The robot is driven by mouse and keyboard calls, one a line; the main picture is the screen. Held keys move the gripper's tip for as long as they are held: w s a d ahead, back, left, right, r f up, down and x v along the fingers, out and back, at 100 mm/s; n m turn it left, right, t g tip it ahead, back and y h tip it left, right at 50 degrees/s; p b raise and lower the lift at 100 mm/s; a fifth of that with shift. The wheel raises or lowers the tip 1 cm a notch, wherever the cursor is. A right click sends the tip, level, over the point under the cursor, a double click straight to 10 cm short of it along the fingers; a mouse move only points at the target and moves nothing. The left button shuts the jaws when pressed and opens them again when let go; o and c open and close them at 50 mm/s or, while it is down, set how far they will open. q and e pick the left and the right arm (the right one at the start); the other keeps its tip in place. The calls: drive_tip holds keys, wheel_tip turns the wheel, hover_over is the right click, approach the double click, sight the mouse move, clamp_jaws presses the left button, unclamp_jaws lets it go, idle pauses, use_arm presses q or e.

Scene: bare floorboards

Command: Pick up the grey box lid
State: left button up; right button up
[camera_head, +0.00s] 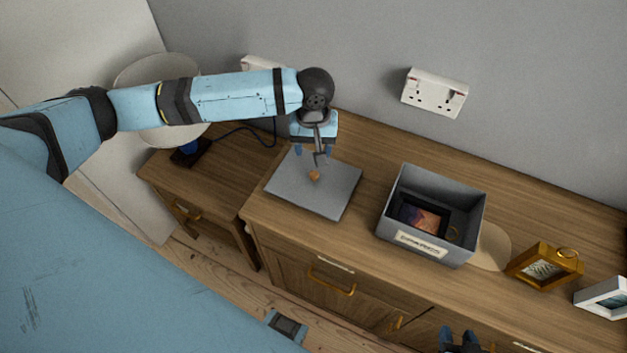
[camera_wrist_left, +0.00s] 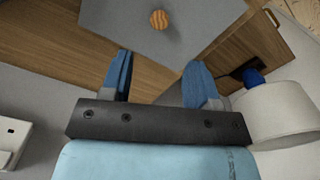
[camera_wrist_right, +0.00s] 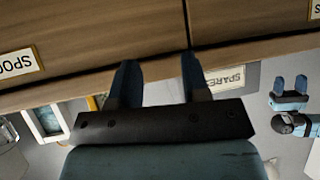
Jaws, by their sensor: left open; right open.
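The grey box lid (camera_head: 290,191) lies flat on the left end of the wooden cabinet top, with a small round wooden knob (camera_head: 314,176) in its middle. The lid also shows in the left wrist view (camera_wrist_left: 205,25), with its striped knob (camera_wrist_left: 159,19) ahead of the fingers. My left gripper (camera_head: 312,152) is open and empty, above the lid's far edge and apart from the knob. My right gripper (camera_head: 461,343) is open and empty at the bottom of the head view, in front of the cabinet; it also shows in the right wrist view (camera_wrist_right: 158,75).
An open grey box (camera_head: 393,215) with a dark framed picture inside stands right of the lid. A gold frame (camera_head: 545,265) and a white frame (camera_head: 604,298) stand further right. A lower side table (camera_head: 205,180) and a pale lampshade (camera_head: 150,75) are at left. Wall sockets (camera_head: 434,92) are behind.

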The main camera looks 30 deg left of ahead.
sight(314, 173)
use_arm(q)
drive_tip(key=f, duration=0.9)
drive_tip(key=shift+s+d, duration=0.15)
drive_tip(key=shift+s, duration=0.05)
drive_tip(key=shift+c, duration=0.4)
drive_tip(key=c, duration=0.9)
